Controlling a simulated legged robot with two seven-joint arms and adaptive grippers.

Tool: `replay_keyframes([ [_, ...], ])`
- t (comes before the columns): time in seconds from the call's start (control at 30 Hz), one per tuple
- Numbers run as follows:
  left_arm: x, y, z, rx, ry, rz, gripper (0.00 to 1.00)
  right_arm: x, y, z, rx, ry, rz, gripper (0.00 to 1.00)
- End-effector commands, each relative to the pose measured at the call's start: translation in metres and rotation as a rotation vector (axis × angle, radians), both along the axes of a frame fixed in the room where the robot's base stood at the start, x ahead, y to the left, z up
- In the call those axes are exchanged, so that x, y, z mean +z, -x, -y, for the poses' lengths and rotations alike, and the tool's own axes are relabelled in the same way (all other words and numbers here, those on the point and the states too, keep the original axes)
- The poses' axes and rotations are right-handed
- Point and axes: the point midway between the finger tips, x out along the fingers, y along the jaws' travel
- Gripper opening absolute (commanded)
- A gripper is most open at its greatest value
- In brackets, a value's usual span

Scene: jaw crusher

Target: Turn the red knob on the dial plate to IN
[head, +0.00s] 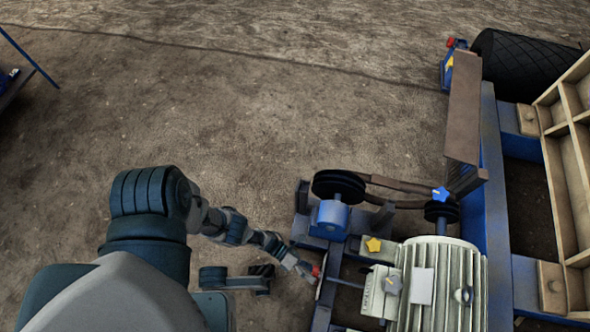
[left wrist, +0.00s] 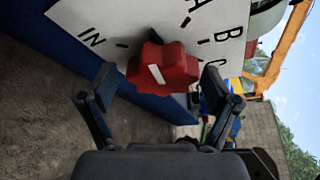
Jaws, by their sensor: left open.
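The red knob (left wrist: 165,70) sits on a white dial plate (left wrist: 135,18) marked IN, A, B and C in the left wrist view. A short white line on the knob's face slants down to the right; I cannot tell which mark it points at. The IN mark is on the plate's left side. My left gripper (left wrist: 160,90) is open, its two fingers on either side of the knob with gaps between. In the head view my left gripper (head: 303,268) is beside the small red knob (head: 316,271) at the machine's left edge. My right gripper is not seen.
A ribbed grey motor (head: 440,255) and a blue housing (head: 330,218) with a black pulley stand right of the gripper. Blue frame beams (head: 493,190) run along the right. Open dirt ground lies to the left and behind.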

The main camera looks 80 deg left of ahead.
Motion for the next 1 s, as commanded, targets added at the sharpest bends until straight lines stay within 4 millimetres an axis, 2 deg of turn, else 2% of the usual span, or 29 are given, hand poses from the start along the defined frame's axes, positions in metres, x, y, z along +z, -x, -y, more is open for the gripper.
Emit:
replay_keyframes([
  [0.2, 0.003, 0.019, -0.015, -0.001, -0.003, -0.002, 0.88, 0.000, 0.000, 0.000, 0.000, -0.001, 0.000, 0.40],
  [0.4, 0.011, 0.055, -0.047, 0.001, -0.003, -0.005, 0.88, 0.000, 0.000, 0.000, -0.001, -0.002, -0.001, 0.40],
  [0.6, 0.016, 0.079, -0.069, 0.002, -0.002, -0.004, 0.88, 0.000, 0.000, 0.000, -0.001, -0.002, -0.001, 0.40],
  [0.77, 0.018, 0.088, -0.077, 0.003, -0.002, -0.005, 0.88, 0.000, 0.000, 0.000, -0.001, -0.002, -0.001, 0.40],
  [1.0, 0.019, 0.089, -0.078, 0.003, -0.002, -0.004, 0.88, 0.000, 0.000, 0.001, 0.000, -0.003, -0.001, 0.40],
])
